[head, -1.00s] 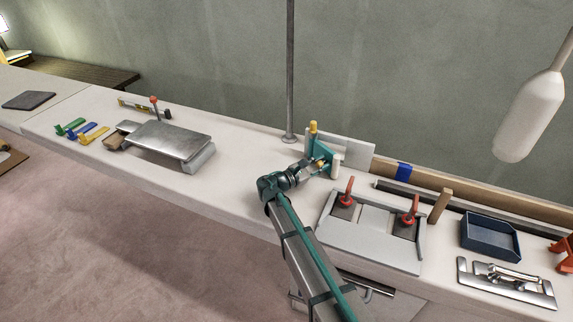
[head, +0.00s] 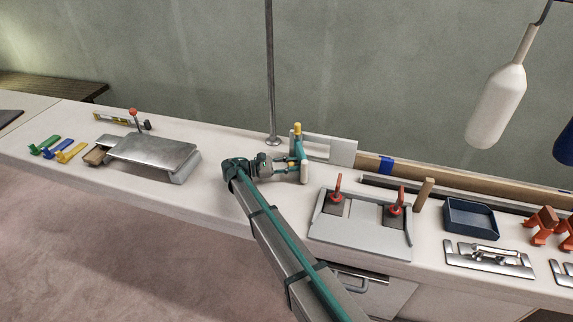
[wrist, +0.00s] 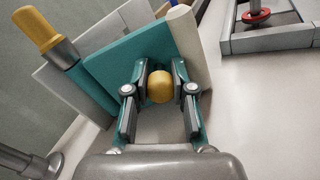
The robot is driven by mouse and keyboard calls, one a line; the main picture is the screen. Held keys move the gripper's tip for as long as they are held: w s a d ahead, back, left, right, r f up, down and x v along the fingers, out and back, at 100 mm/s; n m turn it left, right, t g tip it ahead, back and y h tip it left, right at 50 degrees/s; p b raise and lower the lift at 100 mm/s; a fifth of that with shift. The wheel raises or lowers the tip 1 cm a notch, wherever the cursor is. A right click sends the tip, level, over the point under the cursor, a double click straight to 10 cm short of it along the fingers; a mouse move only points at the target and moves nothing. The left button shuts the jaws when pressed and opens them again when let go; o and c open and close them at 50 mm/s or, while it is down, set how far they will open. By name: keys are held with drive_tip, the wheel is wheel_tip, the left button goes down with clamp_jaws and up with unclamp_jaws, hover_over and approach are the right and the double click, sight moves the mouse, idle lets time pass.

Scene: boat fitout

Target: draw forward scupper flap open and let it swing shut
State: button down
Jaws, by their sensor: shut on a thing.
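The scupper flap is a teal panel (wrist: 125,62) with a round yellow knob (wrist: 160,87). My gripper (wrist: 159,88) is shut on that knob, one finger on each side. In the head view the flap (head: 299,150) is seen nearly edge-on and stands out at an angle from a pale upright board (head: 335,150) behind it. A post with a yellow cap (wrist: 38,30) stands at the flap's left edge in the wrist view, and a cream rod (wrist: 188,45) at its right edge. My gripper (head: 287,167) partly covers the knob in the head view.
A grey metal pole (head: 271,80) rises just left of the flap. A pale tray with red levers (head: 355,235) lies to the right, near a navy bin (head: 470,217). A metal-topped block (head: 150,150) is at the left.

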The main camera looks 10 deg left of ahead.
idle(0.3)
drive_tip(key=c, duration=0.9)
unclamp_jaws()
drive_tip(key=shift+d, duration=0.1)
drive_tip(key=shift+c, duration=0.2)
drive_tip(key=v, duration=1.2)
